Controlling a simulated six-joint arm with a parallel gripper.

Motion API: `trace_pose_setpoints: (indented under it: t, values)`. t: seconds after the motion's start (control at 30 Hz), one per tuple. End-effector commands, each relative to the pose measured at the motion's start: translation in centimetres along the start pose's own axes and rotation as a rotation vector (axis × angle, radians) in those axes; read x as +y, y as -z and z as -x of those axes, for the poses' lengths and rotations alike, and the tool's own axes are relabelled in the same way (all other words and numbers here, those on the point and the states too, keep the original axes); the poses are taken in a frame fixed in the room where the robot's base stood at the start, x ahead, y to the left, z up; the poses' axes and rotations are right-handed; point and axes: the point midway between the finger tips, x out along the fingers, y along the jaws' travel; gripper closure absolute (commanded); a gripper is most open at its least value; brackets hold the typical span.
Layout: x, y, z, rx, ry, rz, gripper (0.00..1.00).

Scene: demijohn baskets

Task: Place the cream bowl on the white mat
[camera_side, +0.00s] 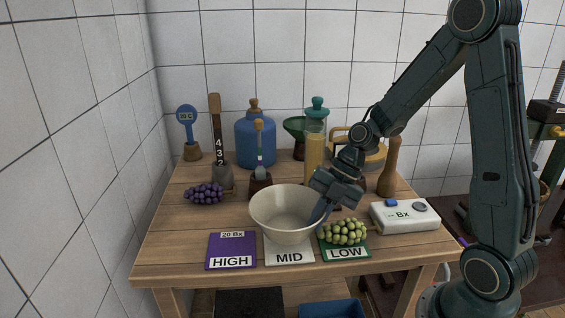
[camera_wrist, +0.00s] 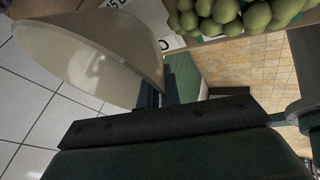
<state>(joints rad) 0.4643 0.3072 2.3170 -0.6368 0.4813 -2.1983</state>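The cream bowl (camera_side: 285,214) is upright over the back part of the white mat (camera_side: 289,257) marked MID. Its base hides that part of the mat, and I cannot tell whether it touches it. My gripper (camera_side: 320,211) is at the bowl's right rim, its fingers angled down and shut on the wall. In the wrist view the bowl (camera_wrist: 95,50) fills the upper left, with its edge at the fingers (camera_wrist: 165,90). A piece of the white mat (camera_wrist: 160,22) shows past the bowl.
A purple HIGH mat (camera_side: 231,251) lies left and a green LOW mat (camera_side: 346,253) right. Green grapes (camera_side: 343,231) sit on the LOW mat, close to my gripper. Purple grapes (camera_side: 203,193) lie back left. A white Bx device (camera_side: 404,215) stands right. Bottles and tools line the back.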

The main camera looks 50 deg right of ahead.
Motion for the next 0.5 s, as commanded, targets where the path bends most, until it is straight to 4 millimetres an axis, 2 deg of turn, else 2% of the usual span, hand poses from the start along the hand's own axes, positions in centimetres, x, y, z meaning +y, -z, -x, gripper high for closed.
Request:
trace_pose_setpoints:
  t: [0.17, 0.5]
  values:
    - [0.1, -0.1, -0.1, 0.000, -0.004, 0.004, 1.00]
    - [-1.1, -1.0, -2.4, 0.001, -0.003, 0.001, 1.00]
